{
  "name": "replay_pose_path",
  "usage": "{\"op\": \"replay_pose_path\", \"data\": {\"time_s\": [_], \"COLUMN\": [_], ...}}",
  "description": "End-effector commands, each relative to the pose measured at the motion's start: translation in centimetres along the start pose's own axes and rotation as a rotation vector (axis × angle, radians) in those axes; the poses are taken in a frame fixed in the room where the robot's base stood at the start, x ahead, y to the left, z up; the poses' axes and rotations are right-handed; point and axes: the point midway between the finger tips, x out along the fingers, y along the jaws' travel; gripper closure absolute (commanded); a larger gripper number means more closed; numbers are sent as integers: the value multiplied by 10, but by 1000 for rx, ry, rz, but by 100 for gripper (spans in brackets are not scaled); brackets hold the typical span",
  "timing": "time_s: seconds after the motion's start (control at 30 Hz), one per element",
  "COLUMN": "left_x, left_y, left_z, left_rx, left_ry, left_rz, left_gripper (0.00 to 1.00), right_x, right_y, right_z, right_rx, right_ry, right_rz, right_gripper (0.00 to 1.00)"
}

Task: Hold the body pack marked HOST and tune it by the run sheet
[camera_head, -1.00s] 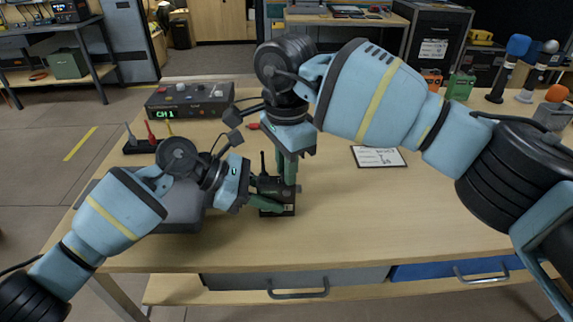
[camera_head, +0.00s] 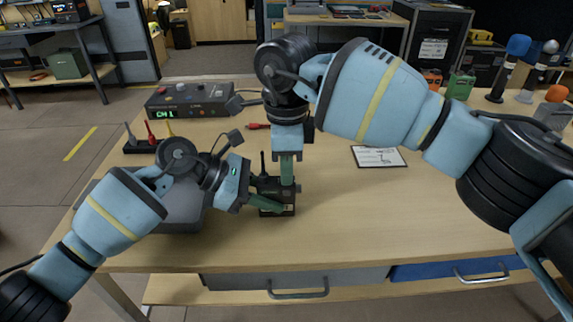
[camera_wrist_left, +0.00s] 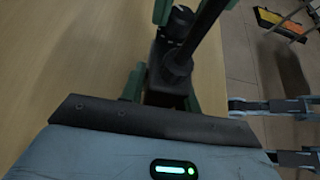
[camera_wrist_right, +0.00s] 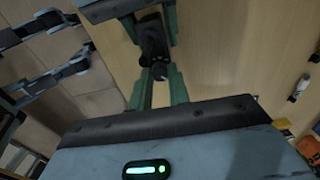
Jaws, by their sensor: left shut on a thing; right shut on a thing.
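The black body pack (camera_head: 273,190) stands upright on the table, its thin antenna pointing up. It shows from above in the left wrist view (camera_wrist_left: 168,78). My left gripper (camera_head: 267,203) is shut on its lower body from the left. My right gripper (camera_head: 288,183) points straight down, shut on a small knob at the pack's top. The pack's marking is unreadable. The run sheet (camera_head: 378,157) seems to be the white card lying flat to the right; its text is too small to read.
A grey receiver (camera_head: 190,99) with a green "CH 1" display stands behind left. A rack with coloured plugs (camera_head: 145,145) and a dark grey box (camera_head: 182,207) are left of the pack. Microphones (camera_head: 510,68) stand far right. The table's front right is clear.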

Motion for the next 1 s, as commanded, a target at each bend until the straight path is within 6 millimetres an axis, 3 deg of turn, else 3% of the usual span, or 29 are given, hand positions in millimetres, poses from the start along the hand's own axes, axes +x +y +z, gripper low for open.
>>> {"op": "replay_pose_path", "data": {"time_s": [0.23,0.5,0.83,1.0], "left_x": [0,0,0,0], "left_y": [0,0,0,0], "left_z": [0,0,0,0], "left_rx": [0,0,0,0], "left_ry": [0,0,0,0], "left_rz": [0,0,0,0], "left_gripper": [98,98,98,98], "right_x": [0,0,0,0], "right_y": [0,0,0,0], "right_z": [0,0,0,0], "right_rx": [17,223,253,387], "right_ry": [0,0,0,0], "right_rz": [0,0,0,0], "right_gripper": [97,97,97,97]}}
